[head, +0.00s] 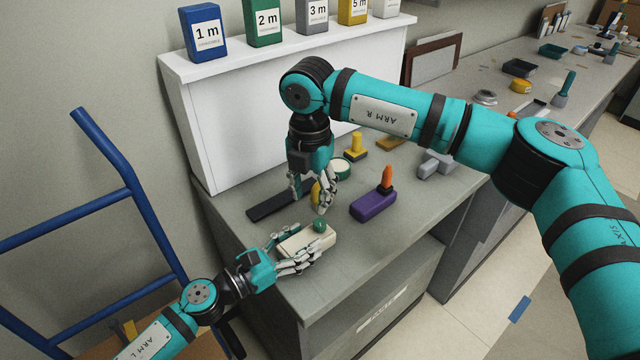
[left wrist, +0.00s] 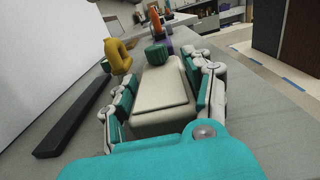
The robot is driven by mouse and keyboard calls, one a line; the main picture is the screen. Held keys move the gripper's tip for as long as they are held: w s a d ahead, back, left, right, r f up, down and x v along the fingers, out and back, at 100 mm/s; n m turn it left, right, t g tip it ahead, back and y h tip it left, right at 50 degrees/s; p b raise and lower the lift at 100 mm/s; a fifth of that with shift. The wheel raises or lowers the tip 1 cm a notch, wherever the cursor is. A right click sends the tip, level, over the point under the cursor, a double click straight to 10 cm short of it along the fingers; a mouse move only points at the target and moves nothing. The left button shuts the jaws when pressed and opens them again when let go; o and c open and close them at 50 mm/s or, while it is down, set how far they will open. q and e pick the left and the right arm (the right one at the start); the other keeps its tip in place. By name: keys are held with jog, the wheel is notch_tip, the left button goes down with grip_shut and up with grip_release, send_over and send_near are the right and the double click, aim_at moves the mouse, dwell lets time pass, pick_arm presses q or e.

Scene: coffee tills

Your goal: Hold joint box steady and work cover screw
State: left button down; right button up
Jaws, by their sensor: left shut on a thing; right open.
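The cream joint box (head: 297,243) lies on the grey counter near its front edge. A green ribbed knob, which looks like the cover screw (head: 320,226), stands at its far end. In the left wrist view the box (left wrist: 160,92) sits between my left fingers, with the green knob (left wrist: 156,55) beyond its lid. My left gripper (head: 290,250) is shut on the box from both sides. My right gripper (head: 314,198) is open and points down, just above and behind the knob, apart from it. I cannot make it out in the left wrist view.
A purple block with an orange-topped peg (head: 372,206) stands right of the box. A black strip (head: 276,202) lies behind it. A yellow object (head: 316,192) is partly hidden by my right gripper. A white-green round item (head: 341,168) and yellow-knobbed piece (head: 355,147) stand farther back.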

aim_at(320, 223)
jog(key=d+n, duration=0.1)
jog(key=n, duration=0.1)
jog(key=r+n, duration=0.1)
jog(key=shift+d+r+n, duration=0.15)
jog(key=shift+d+n, duration=0.2)
jog(key=shift+n, duration=0.05)
notch_tip(320, 223, down, 9)
jog(key=shift+r, duration=0.2)
jog(key=shift+f, duration=0.1)
jog(key=shift+c, duration=0.6)
grip_shut()
jog(key=m, duration=0.5)
jog(key=shift+m, duration=0.3)
jog(key=m, duration=0.5)
jog(key=shift+c, duration=0.8)
grip_release()
jog(key=shift+m, duration=0.7)
jog(key=o, duration=0.5)
